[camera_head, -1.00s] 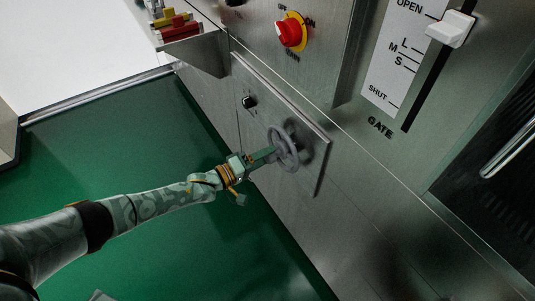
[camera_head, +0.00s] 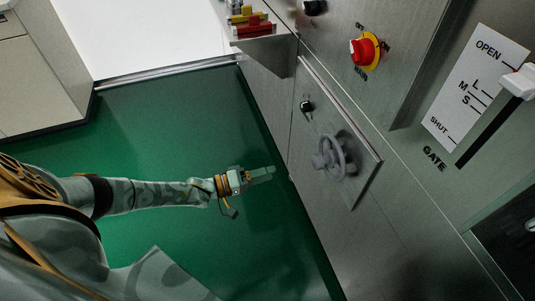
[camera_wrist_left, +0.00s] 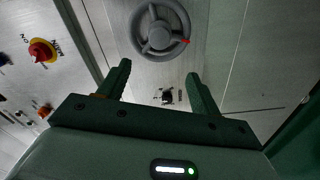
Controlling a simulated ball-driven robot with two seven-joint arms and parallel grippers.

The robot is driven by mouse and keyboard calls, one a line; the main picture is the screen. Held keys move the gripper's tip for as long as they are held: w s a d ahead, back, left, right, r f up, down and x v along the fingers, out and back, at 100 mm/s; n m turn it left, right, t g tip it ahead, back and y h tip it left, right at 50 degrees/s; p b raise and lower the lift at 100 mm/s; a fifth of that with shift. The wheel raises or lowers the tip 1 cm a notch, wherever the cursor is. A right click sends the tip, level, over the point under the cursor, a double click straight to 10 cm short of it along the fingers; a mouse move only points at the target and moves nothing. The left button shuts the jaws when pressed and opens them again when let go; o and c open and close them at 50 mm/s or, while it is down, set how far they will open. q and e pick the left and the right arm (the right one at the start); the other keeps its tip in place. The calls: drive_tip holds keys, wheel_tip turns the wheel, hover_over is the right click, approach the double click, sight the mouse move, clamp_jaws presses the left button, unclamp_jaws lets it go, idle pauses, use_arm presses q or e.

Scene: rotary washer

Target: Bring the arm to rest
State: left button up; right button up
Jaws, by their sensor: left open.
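My left gripper (camera_head: 262,174) is in the head view, reaching in from the left over the green floor. It is apart from the grey handwheel (camera_head: 329,158) on the steel panel to its right. In the left wrist view the two fingers of the left gripper (camera_wrist_left: 158,84) stand apart with nothing between them. The handwheel (camera_wrist_left: 160,30) shows beyond the fingertips there, with a small red mark on its rim. My right gripper is in neither view.
The steel machine front carries a red knob (camera_head: 362,52) on a yellow plate and a white gate lever (camera_head: 519,82). A shelf (camera_head: 268,45) holds red and yellow parts. A beige cabinet (camera_head: 40,75) stands at upper left. The green floor (camera_head: 185,125) is clear.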

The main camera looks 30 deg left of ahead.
use_arm(q)
drive_tip(key=s+a+f+m+g+y+p, duration=0.1)
drive_tip(key=a+f+m+y, duration=0.25)
drive_tip(key=f, duration=0.25)
drive_tip(key=a+f+m+g+y, duration=0.2)
drive_tip(key=f+m+y, duration=0.1)
drive_tip(key=f+m, duration=0.2)
drive_tip(key=s+a+f+m+g+y+p, duration=0.2)
drive_tip(key=s+a+f+m+g+y, duration=0.15)
drive_tip(key=s+f, duration=0.8)
drive_tip(key=s+d+f+g+p, duration=0.1)
drive_tip(key=s+d, duration=0.3)
drive_tip(key=s, duration=0.8)
drive_tip(key=s+d+f+n+g+p, duration=0.1)
drive_tip(key=s+d+g, duration=0.3)
drive_tip(key=s, duration=0.9)
drive_tip(key=s+d+f+g+y+p, duration=0.1)
drive_tip(key=s+d+g, duration=0.1)
drive_tip(key=s, duration=1.1)
drive_tip(key=shift+d+f+n+g+p, duration=0.15)
drive_tip(key=shift+d+n+g+p, duration=0.25)
drive_tip(key=shift+d, duration=0.5)
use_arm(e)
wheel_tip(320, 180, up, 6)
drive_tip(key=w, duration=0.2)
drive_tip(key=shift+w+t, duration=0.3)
use_arm(q)
drive_tip(key=shift+a, duration=0.1)
